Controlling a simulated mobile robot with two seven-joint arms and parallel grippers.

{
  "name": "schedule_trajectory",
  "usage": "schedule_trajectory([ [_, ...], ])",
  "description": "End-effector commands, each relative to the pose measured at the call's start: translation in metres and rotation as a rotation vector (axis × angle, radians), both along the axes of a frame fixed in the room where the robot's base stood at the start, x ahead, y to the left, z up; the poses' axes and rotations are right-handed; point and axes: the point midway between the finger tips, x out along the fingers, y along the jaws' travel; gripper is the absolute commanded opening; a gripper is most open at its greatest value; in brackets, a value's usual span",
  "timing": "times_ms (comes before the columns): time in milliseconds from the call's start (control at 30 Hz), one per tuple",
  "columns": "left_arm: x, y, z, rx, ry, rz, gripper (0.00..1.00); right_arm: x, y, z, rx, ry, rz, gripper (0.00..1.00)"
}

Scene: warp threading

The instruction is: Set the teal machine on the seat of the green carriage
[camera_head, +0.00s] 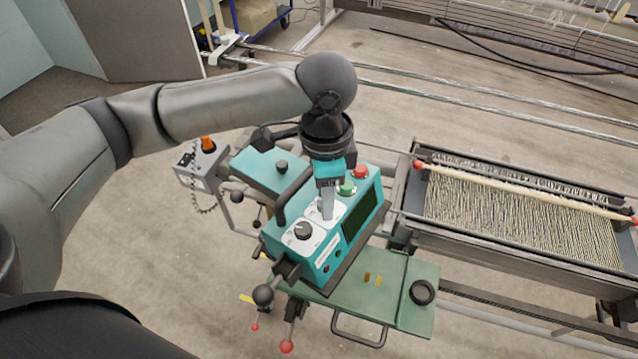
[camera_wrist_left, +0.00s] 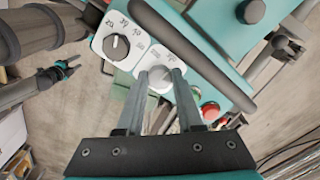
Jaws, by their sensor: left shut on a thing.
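The teal machine (camera_head: 315,264) is a box with a dark screen, white dial plates, a red and a green button, and a dark handle. My left gripper (camera_head: 327,215) comes down on its top. In the left wrist view its fingers (camera_wrist_left: 160,84) are shut on a pale knob (camera_wrist_left: 160,75) of the machine. The green carriage (camera_head: 402,300) shows its flat green seat below and to the right of the machine. The machine covers part of the seat; I cannot tell whether they touch. My right gripper (camera_wrist_left: 66,69) appears small in the left wrist view, its jaws unclear.
A loom frame with dense warp threads (camera_head: 520,210) stands to the right. A grey control box (camera_head: 202,168) with an orange knob sits left of the machine. Red-tipped levers (camera_head: 286,346) and a black round knob (camera_head: 422,292) are by the carriage. Rails cross the floor behind.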

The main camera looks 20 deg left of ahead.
Motion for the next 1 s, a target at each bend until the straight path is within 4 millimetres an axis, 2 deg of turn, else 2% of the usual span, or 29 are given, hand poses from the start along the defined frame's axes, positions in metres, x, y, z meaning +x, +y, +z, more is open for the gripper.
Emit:
schedule_trajectory([
  [33, 0.001, -0.002, 0.010, -0.003, -0.006, -0.059, 0.00, 0.000, 0.000, 0.013, 0.000, 0.000, 0.000, 0.50],
  [600, -0.002, -0.020, 0.029, 0.003, -0.020, -0.804, 0.00, 0.003, 0.000, 0.090, 0.000, -0.004, 0.000, 0.50],
  [800, -0.005, -0.026, 0.035, 0.009, -0.025, -1.044, 0.00, 0.004, 0.000, 0.113, 0.000, -0.005, 0.000, 0.50],
  [1000, -0.008, -0.029, 0.036, 0.013, -0.026, -1.203, 0.00, 0.004, 0.000, 0.127, 0.000, -0.005, 0.000, 0.50],
])
